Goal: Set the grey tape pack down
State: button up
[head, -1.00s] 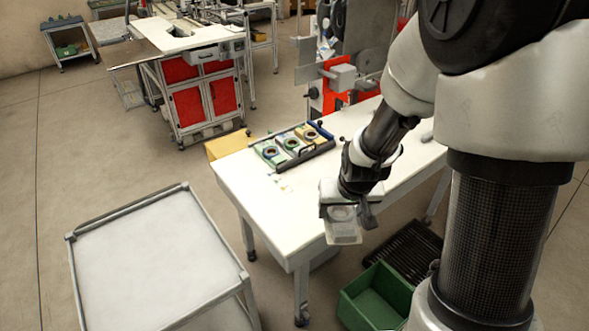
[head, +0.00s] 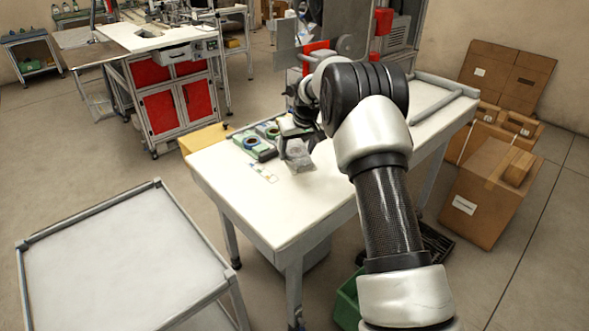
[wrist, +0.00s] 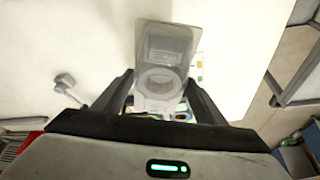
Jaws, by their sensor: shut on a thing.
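The grey tape pack (head: 300,157) is a clear, greyish pack with a ring-shaped reel in it. It hangs from my gripper (head: 292,130) over the white table, close to the right side of the tape tray. In the wrist view the pack (wrist: 165,47) lies between the two dark fingers of my gripper (wrist: 158,90), which is shut on it. The white table top fills much of the view behind it. I cannot tell whether the pack touches the table. My arm and gripper hide part of the tray.
The tray (head: 239,142) holds green packs (head: 259,150) with dark rings. Small labels (head: 264,174) lie in front of it. The front of the white table (head: 275,212) is clear. An empty grey cart (head: 110,245) stands left; cardboard boxes (head: 485,200) stand right.

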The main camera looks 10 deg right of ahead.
aim_at(296, 179)
notch_tip(296, 179, down, 8)
jog(key=shift+r+b, duration=0.1)
jog(key=shift+b, duration=0.3)
jog(key=shift+f, duration=0.25)
jog(key=o, duration=1.2)
jog(key=shift+r, duration=0.1)
